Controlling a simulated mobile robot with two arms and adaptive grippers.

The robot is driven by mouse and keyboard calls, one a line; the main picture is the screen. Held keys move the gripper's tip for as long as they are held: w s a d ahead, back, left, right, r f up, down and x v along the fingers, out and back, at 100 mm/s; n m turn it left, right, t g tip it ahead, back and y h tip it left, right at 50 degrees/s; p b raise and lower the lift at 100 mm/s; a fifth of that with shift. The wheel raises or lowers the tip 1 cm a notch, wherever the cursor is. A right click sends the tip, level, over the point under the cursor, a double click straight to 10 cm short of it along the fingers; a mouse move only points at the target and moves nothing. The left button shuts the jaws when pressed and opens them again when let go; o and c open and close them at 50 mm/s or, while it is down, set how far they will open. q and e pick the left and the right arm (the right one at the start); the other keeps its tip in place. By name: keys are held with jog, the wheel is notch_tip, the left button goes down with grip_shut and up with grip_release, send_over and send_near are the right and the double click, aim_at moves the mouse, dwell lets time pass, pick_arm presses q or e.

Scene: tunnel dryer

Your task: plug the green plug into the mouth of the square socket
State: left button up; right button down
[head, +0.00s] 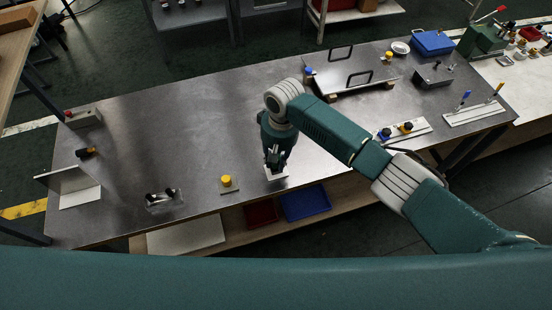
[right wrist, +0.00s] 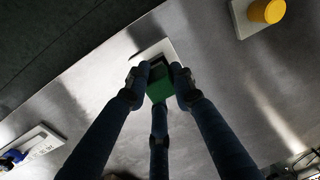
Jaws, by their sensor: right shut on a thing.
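My right gripper (head: 275,160) is low over the table's front part, pointing down at a small white plate (head: 278,174). In the right wrist view its fingers (right wrist: 157,78) are shut on the green plug (right wrist: 160,89), a small green block with a dark upper side. The white plate (right wrist: 150,50) shows just beyond the plug and is partly covered by it and the fingers. I cannot make out the socket's square mouth, nor whether the plug touches the plate. In the head view the plug is hidden by the gripper. My left gripper is not in view.
A yellow knob on a small plate (head: 227,182) stands left of the gripper, near the front edge. A raised metal tray (head: 352,77) is behind right. The table's middle left is clear.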

jog(key=shift+f+b, duration=0.45)
jog(key=shift+f, duration=0.3)
jog(key=c, duration=1.4)
grip_release()
jog(key=shift+r, duration=0.1)
jog(key=r, duration=0.8)
jog(key=d+r, duration=0.1)
jog(key=r, duration=0.2)
jog(key=shift+w+r, duration=0.1)
jog(key=shift+r, duration=0.3)
